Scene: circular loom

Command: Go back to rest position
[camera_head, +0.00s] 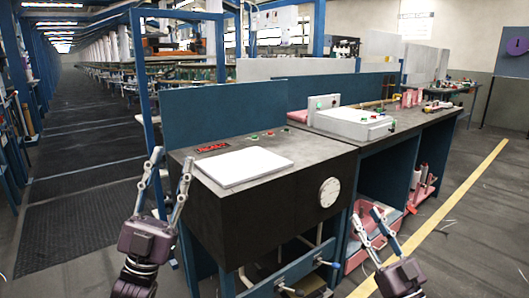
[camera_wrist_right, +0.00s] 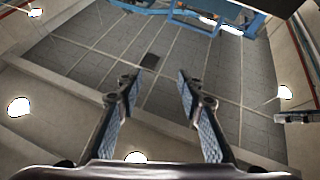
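My left gripper (camera_head: 171,165) is at the lower left in the head view, in front of the dark workbench's left side. Its fingers point up and are spread apart, with nothing between them. My right gripper (camera_head: 366,211) is at the lower right in the head view, in front of the bench's lower shelves. Its fingers are apart and empty. In the right wrist view the same gripper (camera_wrist_right: 156,85) shows two separate fingers with only the ceiling, beams and lamps beyond them.
The dark workbench (camera_head: 262,221) carries a white flat panel (camera_head: 243,166), buttons and a red display (camera_head: 212,147). A white control box (camera_head: 352,123) stands further back. A yellow floor line (camera_head: 452,204) runs at the right. A dark aisle (camera_head: 82,185) lies open at the left.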

